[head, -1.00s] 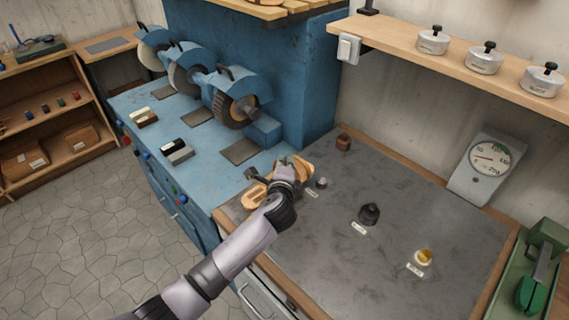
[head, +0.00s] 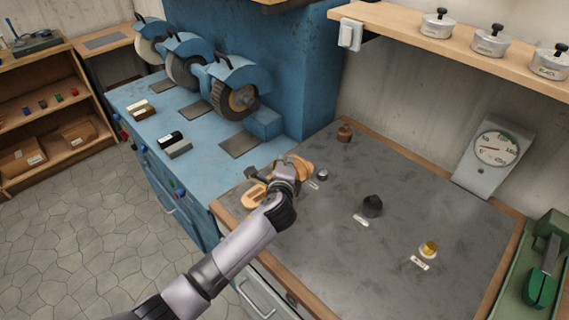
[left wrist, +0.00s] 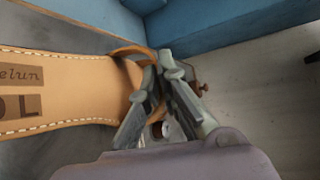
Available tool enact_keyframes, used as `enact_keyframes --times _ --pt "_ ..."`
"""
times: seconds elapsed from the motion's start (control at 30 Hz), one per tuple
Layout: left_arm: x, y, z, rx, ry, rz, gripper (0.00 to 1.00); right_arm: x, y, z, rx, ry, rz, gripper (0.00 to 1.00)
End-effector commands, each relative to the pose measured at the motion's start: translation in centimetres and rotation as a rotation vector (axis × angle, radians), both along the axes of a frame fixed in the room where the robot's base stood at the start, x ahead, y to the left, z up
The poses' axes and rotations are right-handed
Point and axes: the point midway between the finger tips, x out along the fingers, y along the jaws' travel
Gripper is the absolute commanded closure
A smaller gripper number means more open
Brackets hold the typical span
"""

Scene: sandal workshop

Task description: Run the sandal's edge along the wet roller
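A tan leather sandal (head: 256,196) shows at the left end of the dark bench top, partly hidden by my left gripper (head: 285,172). Tan leather also shows just beyond the gripper; I cannot tell if it is the same sandal. In the left wrist view the stitched insole (left wrist: 70,95) with dark brown stamps lies left of the fingers. A strap runs from it to the fingertips. My left gripper (left wrist: 163,65) has its tips close together and seems shut on that strap. I cannot make out a wet roller for certain. My right gripper is out of view.
Labelled small items stand on the bench: a small round one (head: 322,174), a dark one (head: 372,206) and a yellow-topped one (head: 429,249). Blue grinding machines (head: 237,98) are at left, a dial scale (head: 494,150) at right.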

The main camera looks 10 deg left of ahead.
Motion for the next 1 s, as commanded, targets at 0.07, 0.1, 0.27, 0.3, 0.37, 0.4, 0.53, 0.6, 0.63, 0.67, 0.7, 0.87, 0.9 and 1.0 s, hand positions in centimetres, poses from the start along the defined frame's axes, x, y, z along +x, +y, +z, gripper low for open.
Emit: enact_keyframes --times 0.07,0.1,0.27,0.3,0.37,0.4,0.53,0.6,0.63,0.67,0.7,0.87,0.9,1.0 --pt "0.0 -0.1 0.1 0.000 -0.002 0.000 1.00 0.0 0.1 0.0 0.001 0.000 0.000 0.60" --pt "-0.1 -0.2 0.1 -0.001 -0.002 -0.001 1.00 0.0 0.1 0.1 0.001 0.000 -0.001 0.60" --pt "-0.3 -0.5 0.2 0.000 -0.002 -0.001 1.00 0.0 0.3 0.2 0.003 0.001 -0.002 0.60" --pt "-0.4 -0.6 0.2 0.000 -0.002 -0.001 1.00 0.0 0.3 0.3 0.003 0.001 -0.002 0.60" --pt "-0.5 -0.7 0.2 0.000 -0.002 -0.001 1.00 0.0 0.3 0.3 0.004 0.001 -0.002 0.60" --pt "-0.5 -0.8 0.2 0.000 -0.003 -0.002 1.00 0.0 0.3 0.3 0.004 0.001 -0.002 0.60" --pt "-0.5 -0.8 0.1 0.000 -0.003 -0.001 1.00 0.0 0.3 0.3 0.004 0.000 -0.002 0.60" --pt "-0.5 -0.8 0.1 0.000 -0.003 -0.001 1.00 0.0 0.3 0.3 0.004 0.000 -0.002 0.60" --pt "-0.6 -0.8 0.1 0.000 -0.003 -0.002 1.00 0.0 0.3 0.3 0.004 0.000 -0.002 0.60" --pt "-0.6 -0.9 0.1 0.000 -0.003 -0.002 1.00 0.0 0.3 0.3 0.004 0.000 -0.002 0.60" --pt "-0.6 -0.9 0.1 0.000 -0.003 -0.002 1.00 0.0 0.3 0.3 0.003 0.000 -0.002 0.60" --pt "-0.7 -1.0 0.1 0.000 -0.003 -0.002 1.00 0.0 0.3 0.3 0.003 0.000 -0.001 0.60" --pt "-0.7 -1.0 0.1 0.000 -0.002 -0.001 1.00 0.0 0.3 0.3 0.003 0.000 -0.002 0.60" --pt "-0.7 -1.1 0.1 0.000 -0.002 -0.001 1.00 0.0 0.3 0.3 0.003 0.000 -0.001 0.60"
